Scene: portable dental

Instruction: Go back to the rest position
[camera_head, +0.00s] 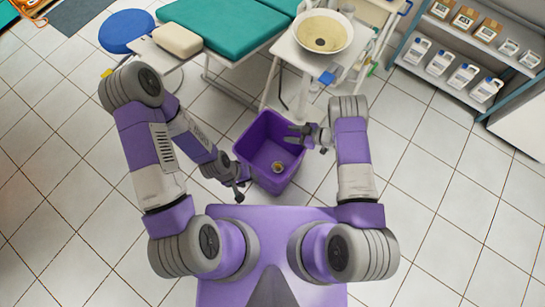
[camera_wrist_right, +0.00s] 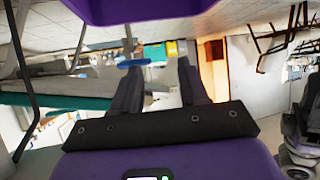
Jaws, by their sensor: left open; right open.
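My left gripper (camera_head: 242,190) is open beside the left wall of a purple bin (camera_head: 251,140), and I see nothing held in it. My right gripper (camera_head: 298,135) is open over the bin's right side, with its fingers pointing left across it. In the right wrist view the two dark fingers of my right gripper (camera_wrist_right: 160,82) stand apart with nothing between them. A small round tan object (camera_head: 278,167) lies inside the bin. Both of my arms are bent forward, on either side of the bin.
A teal dental chair (camera_head: 225,25) and a stand with a round bowl (camera_head: 323,32) are beyond the bin. A blue stool (camera_head: 126,31) is at the upper left. Shelves (camera_head: 470,50) with bottles and boxes stand at the upper right. Tiled floor is clear on both sides.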

